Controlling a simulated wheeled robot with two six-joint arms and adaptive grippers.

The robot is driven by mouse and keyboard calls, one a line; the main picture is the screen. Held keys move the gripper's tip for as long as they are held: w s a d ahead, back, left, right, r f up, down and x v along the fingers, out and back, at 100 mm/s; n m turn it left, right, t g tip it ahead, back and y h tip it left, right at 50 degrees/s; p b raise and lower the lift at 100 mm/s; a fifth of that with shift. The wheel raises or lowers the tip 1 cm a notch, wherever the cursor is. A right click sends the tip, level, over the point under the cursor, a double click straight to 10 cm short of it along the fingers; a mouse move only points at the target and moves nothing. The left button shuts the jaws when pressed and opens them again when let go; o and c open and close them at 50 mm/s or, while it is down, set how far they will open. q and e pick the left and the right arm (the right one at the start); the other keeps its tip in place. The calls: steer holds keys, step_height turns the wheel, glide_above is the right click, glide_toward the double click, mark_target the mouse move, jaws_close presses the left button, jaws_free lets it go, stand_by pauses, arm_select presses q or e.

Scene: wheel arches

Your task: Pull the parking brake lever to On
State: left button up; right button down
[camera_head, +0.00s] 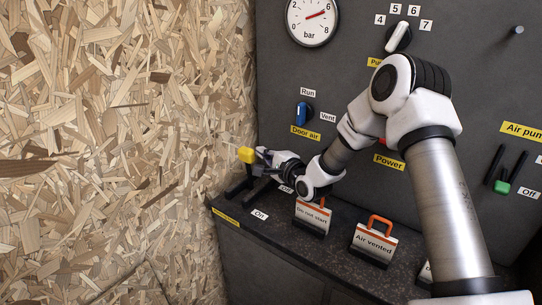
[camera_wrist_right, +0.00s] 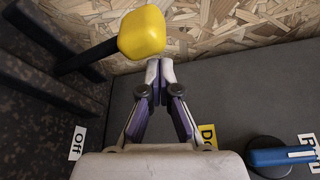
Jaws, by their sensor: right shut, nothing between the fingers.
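The parking brake lever has a yellow knob (camera_head: 246,155) on a black stem, near the chipboard wall at the far left end of the dark ledge. The knob also shows in the wrist view (camera_wrist_right: 142,32), with its black rod running down to the left. An On label (camera_head: 259,214) lies on the ledge in front of the lever, and an Off label (camera_wrist_right: 77,143) shows in the wrist view. My right gripper (camera_wrist_right: 160,72) is shut and empty, its fingertips close beside the knob; I cannot tell whether they touch. My left gripper is not in view.
A blue Door air knob (camera_head: 304,112) sits on the grey panel above the ledge. Signs reading Do not start (camera_head: 312,215) and Air vented (camera_head: 374,246) stand on the ledge to the right. The chipboard wall (camera_head: 110,130) closes off the left side.

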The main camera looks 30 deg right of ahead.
mark_target(250, 160)
steer(key=a+n+b, duration=0.2)
steer(key=s+a+n+t, duration=0.1)
steer(key=shift+s+f+n+b, duration=0.1)
steer(key=shift+f+n+b, duration=0.2)
steer(key=shift+f+b, duration=0.1)
steer(key=shift+s+a+n+t+b, duration=0.3)
steer(key=shift+a+n+b, duration=0.2)
steer(key=shift+a, duration=0.15)
steer(key=shift+s+a+f, duration=0.1)
steer(key=shift+s+a, duration=0.05)
steer(key=shift+a, duration=0.3)
steer(key=shift+f+b, duration=0.15)
steer(key=shift+b, duration=0.25)
